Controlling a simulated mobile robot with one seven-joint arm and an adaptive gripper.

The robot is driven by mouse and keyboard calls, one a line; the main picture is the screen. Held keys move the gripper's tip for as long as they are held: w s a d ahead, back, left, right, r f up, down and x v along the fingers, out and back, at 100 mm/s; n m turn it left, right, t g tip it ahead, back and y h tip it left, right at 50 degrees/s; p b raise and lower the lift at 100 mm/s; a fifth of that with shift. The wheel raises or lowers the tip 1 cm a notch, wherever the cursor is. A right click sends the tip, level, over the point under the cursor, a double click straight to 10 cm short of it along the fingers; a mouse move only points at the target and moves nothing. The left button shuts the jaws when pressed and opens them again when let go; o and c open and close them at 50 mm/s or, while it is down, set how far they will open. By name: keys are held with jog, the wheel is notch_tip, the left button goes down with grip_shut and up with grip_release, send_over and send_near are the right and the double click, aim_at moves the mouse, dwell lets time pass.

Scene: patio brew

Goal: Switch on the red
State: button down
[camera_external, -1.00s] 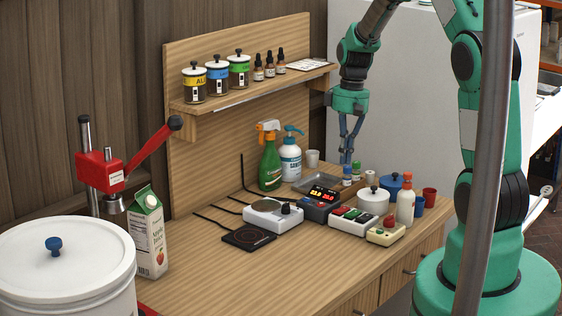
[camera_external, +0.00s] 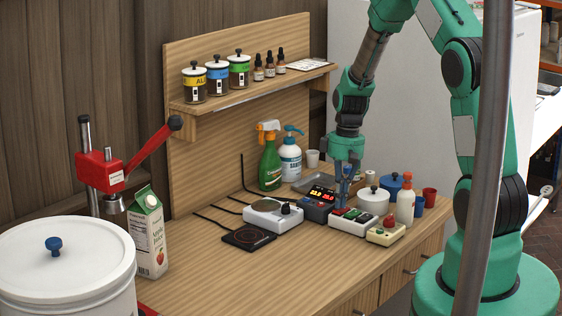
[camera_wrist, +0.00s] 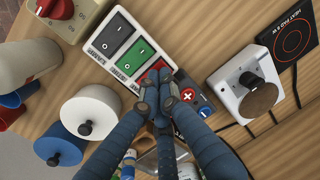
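The white switch box (camera_external: 347,227) stands on the bench with a row of rocker switches; it also shows in the wrist view (camera_wrist: 94,50). In the wrist view it has a black switch (camera_wrist: 112,35), a green switch (camera_wrist: 134,57) and a red switch (camera_wrist: 153,67) at the end nearest my gripper. My gripper (camera_wrist: 160,75) points down with its blue fingers together and nothing visible between them. Its tips overlap the red switch in the wrist view and hide part of it. I cannot tell whether they touch it. In the external view my gripper (camera_external: 343,203) is at the box's back end.
A controller with red digits (camera_external: 316,207) stands close beside the switch box. A white scale-like device (camera_external: 273,216) and a black heat pad (camera_external: 249,237) are to its left. A cream box with a red knob (camera_external: 385,234), a white pot (camera_external: 373,202) and a bottle (camera_external: 405,205) crowd the right.

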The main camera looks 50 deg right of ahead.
jog(key=shift+f, duration=0.2)
jog(key=shift+a+f, duration=0.2)
jog(key=shift+f, duration=0.25)
jog(key=shift+d+r, duration=0.1)
jog(key=shift+d, duration=0.1)
jog(key=shift+d+r, duration=0.15)
jog(key=shift+d, duration=0.45)
jog(key=shift+r, duration=0.15)
dwell(0.3)
notch_tip(320, 180, up, 14)
jog(key=d+p, duration=0.1)
jog(key=p, duration=0.1)
jog(key=shift+d+f+p, duration=0.2)
jog(key=shift+d+p, duration=0.1)
jog(key=shift+d, duration=0.05)
